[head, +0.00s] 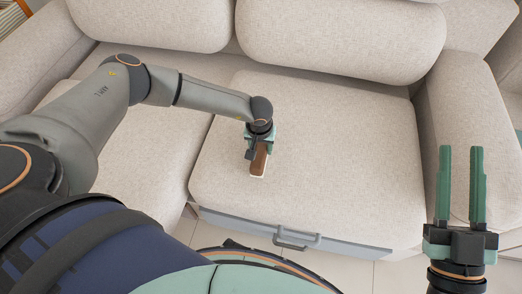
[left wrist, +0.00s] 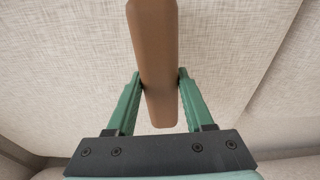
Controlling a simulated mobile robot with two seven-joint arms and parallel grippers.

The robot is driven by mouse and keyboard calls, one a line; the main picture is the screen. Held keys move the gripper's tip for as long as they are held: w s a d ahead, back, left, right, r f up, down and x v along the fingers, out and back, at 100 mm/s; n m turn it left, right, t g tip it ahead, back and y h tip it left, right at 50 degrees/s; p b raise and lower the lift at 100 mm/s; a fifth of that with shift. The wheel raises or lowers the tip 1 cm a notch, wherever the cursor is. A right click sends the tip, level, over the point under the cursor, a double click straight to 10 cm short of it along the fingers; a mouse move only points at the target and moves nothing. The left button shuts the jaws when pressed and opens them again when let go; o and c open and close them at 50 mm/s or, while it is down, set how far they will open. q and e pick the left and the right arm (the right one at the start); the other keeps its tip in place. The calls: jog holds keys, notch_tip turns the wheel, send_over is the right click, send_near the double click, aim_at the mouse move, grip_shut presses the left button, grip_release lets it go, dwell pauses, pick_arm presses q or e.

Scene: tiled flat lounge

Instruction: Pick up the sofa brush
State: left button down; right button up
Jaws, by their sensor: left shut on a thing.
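The sofa brush (head: 259,160) has a brown back with a pale strip along its lower edge. It is at the seat cushion of the sofa; I cannot tell whether it rests on the fabric or is just above it. My left gripper (head: 258,144) is shut on the brush from above. In the left wrist view the brown brush (left wrist: 155,50) runs between the two green fingers of the left gripper (left wrist: 160,85), which touch its sides. The brush's far end is cut off by the top of that view. My right gripper (head: 460,175) is open and empty at the right.
The light beige sofa (head: 340,150) fills most of the head view, with back cushions (head: 340,35) behind and an armrest (head: 465,130) at right. A grey front panel with a handle (head: 297,238) runs below the seat. The seat around the brush is clear.

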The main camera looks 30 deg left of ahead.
aim_at(261, 146)
pick_arm(q)
jog(key=shift+r, duration=0.15)
